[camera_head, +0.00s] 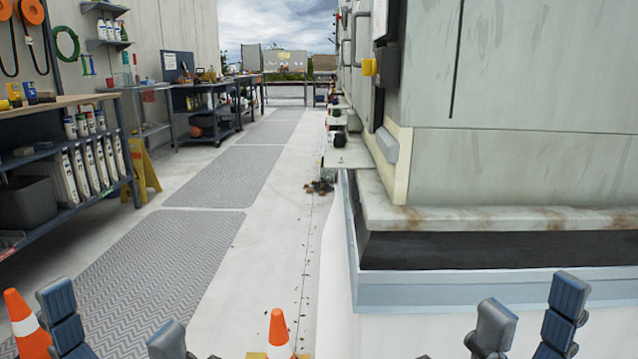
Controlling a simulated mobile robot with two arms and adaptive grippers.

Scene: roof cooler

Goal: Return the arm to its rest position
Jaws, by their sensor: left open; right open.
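My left gripper (112,312) shows at the bottom left, with its two grey-blue fingers spread apart and nothing between them. My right gripper (533,300) shows at the bottom right, also open and empty, in front of the white base of the large cooler unit (530,170). Only the finger ends of both grippers are in view; the arms are hidden below the picture's edge.
Orange cones stand at the bottom left (25,322) and bottom middle (278,332), near my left gripper. A stocked shelf (65,150) and a yellow floor sign (143,170) line the left. The matted walkway (170,255) ahead is mostly clear, with small debris (318,187) beside the unit.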

